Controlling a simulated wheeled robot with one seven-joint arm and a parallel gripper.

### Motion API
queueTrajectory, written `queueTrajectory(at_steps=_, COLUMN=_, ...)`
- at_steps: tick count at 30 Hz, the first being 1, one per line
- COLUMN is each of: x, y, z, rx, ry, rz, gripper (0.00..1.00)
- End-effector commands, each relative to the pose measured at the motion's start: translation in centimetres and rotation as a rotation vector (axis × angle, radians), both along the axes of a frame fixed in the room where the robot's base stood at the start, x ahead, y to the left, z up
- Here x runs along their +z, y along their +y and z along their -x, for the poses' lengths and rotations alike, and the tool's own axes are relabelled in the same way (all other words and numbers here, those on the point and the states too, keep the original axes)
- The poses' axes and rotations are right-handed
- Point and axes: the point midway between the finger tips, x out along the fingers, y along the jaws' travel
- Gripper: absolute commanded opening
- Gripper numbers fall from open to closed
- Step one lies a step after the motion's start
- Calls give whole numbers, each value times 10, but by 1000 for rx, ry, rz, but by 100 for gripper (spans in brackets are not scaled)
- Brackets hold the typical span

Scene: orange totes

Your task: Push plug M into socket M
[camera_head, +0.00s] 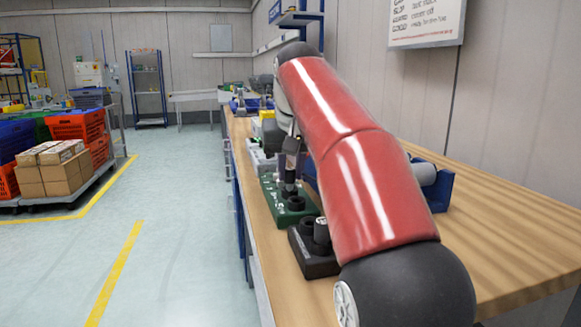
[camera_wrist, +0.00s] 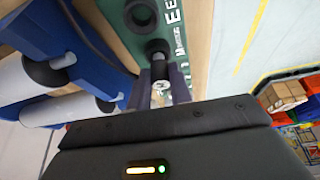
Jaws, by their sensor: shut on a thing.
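A green board (camera_wrist: 124,28) with white lettering, including an M label, lies under my gripper in the wrist view. A dark round socket (camera_wrist: 156,47) beside the M label is at the fingertips. My gripper (camera_wrist: 160,78) is shut on a plug (camera_wrist: 158,68), a small grey piece mostly hidden between the fingers. Its end is at the dark socket, but I cannot tell how deep it sits. In the head view the green board (camera_head: 270,191) is on the bench and my gripper (camera_head: 290,180) points down over it.
A black block (camera_head: 309,262) with round holders stands in front of the green board. A blue holder (camera_head: 441,189) with a white cylinder (camera_head: 422,174) sits to the right on the wooden bench (camera_head: 500,225). Blue holders (camera_wrist: 75,35) also show at left in the wrist view. The bench's right side is clear.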

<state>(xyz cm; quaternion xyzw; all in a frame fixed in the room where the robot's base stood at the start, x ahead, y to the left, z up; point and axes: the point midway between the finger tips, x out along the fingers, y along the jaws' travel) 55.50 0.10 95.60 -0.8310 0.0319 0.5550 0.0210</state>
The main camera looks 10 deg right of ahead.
Motion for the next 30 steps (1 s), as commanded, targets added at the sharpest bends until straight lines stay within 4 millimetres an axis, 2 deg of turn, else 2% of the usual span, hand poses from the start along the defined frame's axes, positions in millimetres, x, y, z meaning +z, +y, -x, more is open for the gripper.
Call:
queueTrajectory(at_steps=6, x=-7, y=0, z=0, rx=0, ry=0, rz=0, gripper=0)
queueTrajectory(at_steps=30, x=-12, y=0, z=0, rx=0, ry=1, rz=0, gripper=0)
